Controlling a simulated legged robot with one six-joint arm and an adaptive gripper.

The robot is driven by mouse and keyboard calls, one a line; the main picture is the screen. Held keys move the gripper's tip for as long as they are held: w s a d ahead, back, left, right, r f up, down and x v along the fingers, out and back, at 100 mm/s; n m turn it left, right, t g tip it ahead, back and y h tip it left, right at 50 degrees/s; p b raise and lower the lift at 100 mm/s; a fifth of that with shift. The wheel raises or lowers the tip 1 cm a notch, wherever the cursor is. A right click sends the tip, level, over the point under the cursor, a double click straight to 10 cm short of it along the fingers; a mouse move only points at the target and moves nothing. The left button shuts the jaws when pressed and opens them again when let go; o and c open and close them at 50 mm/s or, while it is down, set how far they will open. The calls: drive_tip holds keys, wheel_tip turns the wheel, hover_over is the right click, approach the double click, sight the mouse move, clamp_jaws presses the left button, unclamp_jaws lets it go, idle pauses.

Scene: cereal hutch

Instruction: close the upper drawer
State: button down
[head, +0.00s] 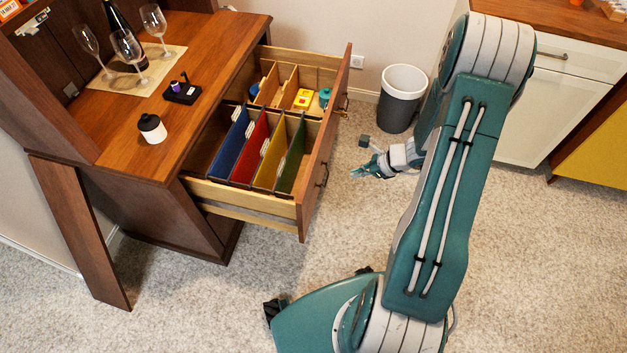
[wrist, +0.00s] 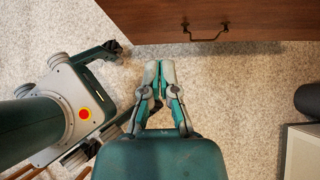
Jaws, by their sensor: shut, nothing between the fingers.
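The upper drawer (head: 317,165) of the wooden hutch is pulled far out, with its front panel standing well clear of the cabinet. It holds blue, red, yellow and green file folders and a divided section with small items. In the wrist view the drawer front (wrist: 240,22) runs along the top, with a dark bail handle (wrist: 205,34) on it. My gripper (head: 356,173) is to the right of the drawer front in the head view, apart from it. In the wrist view my gripper (wrist: 153,66) is shut and empty, its tips over the carpet below the drawer's edge.
A white and grey bin (head: 402,97) stands behind my arm near the wall. White cabinets (head: 530,100) are at the right. The hutch top holds wine glasses (head: 128,45), a bottle and a lidded cup (head: 152,128). Carpet in front of the drawer is open.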

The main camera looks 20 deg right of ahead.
sight(311, 180)
drive_tip(key=x, duration=0.4)
drive_tip(key=a+r+x, duration=0.1)
drive_tip(key=x, duration=0.2)
drive_tip(key=w+x, duration=0.1)
drive_tip(key=x, duration=0.3)
drive_tip(key=shift+w+a, duration=0.1)
drive_tip(key=shift+a, duration=0.25)
drive_tip(key=shift+w+a, duration=0.35)
